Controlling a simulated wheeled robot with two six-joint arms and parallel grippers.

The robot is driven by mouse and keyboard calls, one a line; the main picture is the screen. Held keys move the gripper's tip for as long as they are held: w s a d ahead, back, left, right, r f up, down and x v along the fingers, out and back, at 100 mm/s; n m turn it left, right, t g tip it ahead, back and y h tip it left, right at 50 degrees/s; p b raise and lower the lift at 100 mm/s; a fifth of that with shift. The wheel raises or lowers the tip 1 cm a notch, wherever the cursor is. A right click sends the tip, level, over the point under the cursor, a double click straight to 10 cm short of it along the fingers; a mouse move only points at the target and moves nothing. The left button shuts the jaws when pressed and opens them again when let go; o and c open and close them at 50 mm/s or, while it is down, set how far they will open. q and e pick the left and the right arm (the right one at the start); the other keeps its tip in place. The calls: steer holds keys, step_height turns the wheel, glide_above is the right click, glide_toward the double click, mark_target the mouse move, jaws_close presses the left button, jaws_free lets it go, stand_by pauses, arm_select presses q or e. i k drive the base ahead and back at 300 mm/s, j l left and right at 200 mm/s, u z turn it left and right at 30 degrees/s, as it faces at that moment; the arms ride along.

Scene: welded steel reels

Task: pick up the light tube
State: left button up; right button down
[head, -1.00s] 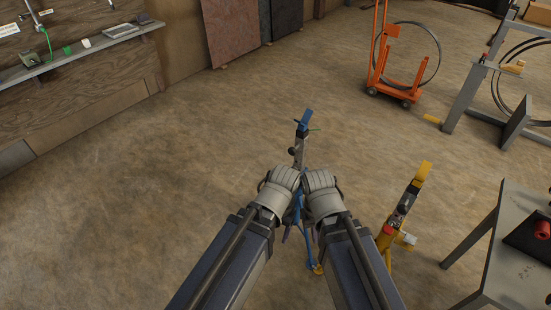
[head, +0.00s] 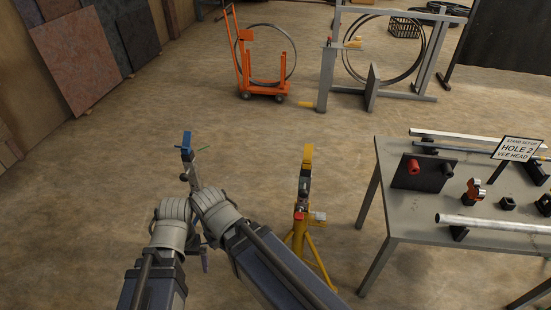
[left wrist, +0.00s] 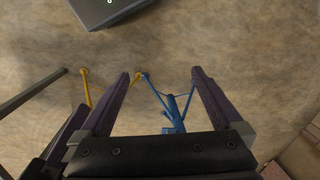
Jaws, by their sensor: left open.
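A long pale metal tube (head: 490,222), round and silvery, lies across the front of the grey table at the right of the head view. It rests on low dark supports and runs past the right picture edge. My left gripper (left wrist: 160,76) is open in the left wrist view, with no tube between its dark purple fingers. A blue stand shows beyond them, lower down. In the head view both my arms are at the lower left, well apart from the table, and the wrists mostly hide the grippers. My right gripper's jaw opening cannot be made out.
The blue stand (head: 187,143) is by my wrists. A yellow stand (head: 304,190) stands between my arms and the table (head: 405,207). The table holds a sign (head: 517,149), a squared bar and small blocks. An orange cart (head: 262,85) stands behind on open floor.

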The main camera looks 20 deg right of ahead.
mark_target(440, 218)
steer(key=z, duration=2.75)
steer(key=i+l+u, duration=0.25)
steer(key=i+l, duration=0.3)
steer(key=i+l+u, duration=0.25)
steer(key=i+l, duration=0.4)
steer(key=i, duration=0.25)
